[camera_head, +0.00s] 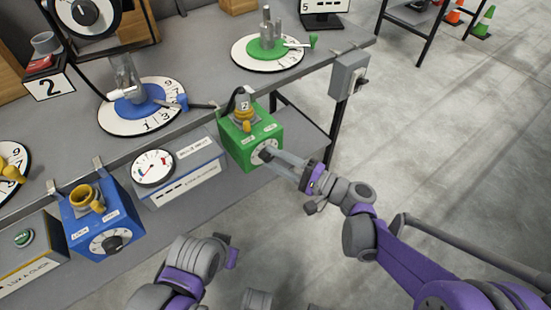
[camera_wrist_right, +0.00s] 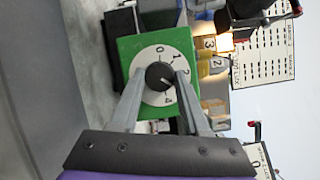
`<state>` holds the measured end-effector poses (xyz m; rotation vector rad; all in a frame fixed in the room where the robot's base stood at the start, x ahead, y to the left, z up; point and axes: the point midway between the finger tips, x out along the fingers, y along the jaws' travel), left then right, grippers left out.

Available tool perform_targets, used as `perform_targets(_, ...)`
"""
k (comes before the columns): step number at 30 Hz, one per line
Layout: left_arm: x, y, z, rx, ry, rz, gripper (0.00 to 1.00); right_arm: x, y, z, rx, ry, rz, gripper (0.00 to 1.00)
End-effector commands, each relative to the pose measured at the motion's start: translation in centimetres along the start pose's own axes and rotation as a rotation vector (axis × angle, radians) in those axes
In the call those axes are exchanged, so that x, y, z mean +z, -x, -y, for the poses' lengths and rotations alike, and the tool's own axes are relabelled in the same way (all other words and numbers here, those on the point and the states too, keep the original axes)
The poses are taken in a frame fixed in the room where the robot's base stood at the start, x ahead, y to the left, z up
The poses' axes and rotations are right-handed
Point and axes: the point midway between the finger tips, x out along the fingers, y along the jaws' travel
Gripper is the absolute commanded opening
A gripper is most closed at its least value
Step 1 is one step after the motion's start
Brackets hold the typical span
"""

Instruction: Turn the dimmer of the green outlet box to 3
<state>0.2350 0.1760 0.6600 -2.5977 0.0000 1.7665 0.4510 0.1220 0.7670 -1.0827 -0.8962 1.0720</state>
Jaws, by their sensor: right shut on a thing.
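The green outlet box (camera_head: 237,154) hangs at the front edge of the grey bench, with a yellow plug and a cable on its top. Its dimmer, a dark round knob (camera_wrist_right: 159,76) on a white numbered dial (camera_wrist_right: 147,91), faces me. My right gripper (camera_head: 273,156) reaches it from the lower right. In the right wrist view the two fingers of this gripper (camera_wrist_right: 161,74) stand on either side of the knob, shut on it. The digits 0, 1, 2 and 4 show around the dial; a finger covers part of it. I cannot read the knob's setting clearly. My left gripper's jaws do not show.
A blue outlet box (camera_head: 84,226) with its own dial hangs further left. A grey meter box (camera_head: 186,183) with a round gauge sits between the two. Blue (camera_head: 128,124) and green (camera_head: 267,62) numbered discs stand on the bench.

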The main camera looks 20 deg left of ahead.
Motion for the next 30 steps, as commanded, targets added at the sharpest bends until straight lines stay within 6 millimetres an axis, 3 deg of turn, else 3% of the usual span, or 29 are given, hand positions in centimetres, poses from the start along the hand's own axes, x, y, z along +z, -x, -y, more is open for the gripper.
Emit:
perform_targets(10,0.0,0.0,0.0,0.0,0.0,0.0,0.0,0.0,0.0,0.0,-0.001,-0.002,0.001,0.0)
perform_targets(11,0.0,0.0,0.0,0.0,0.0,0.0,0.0,0.0,0.0,0.0,-0.001,-0.002,0.001,0.47)
perform_targets(16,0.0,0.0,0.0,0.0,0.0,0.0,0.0,0.0,0.0,0.0,-0.001,-0.002,0.0,0.76)
perform_targets(25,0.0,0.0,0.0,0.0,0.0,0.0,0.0,0.0,0.1,0.0,-0.001,-0.002,-0.001,0.76)
perform_targets(30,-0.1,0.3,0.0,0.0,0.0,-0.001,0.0,-0.1,2.1,0.1,-0.001,-0.001,-0.004,0.76)
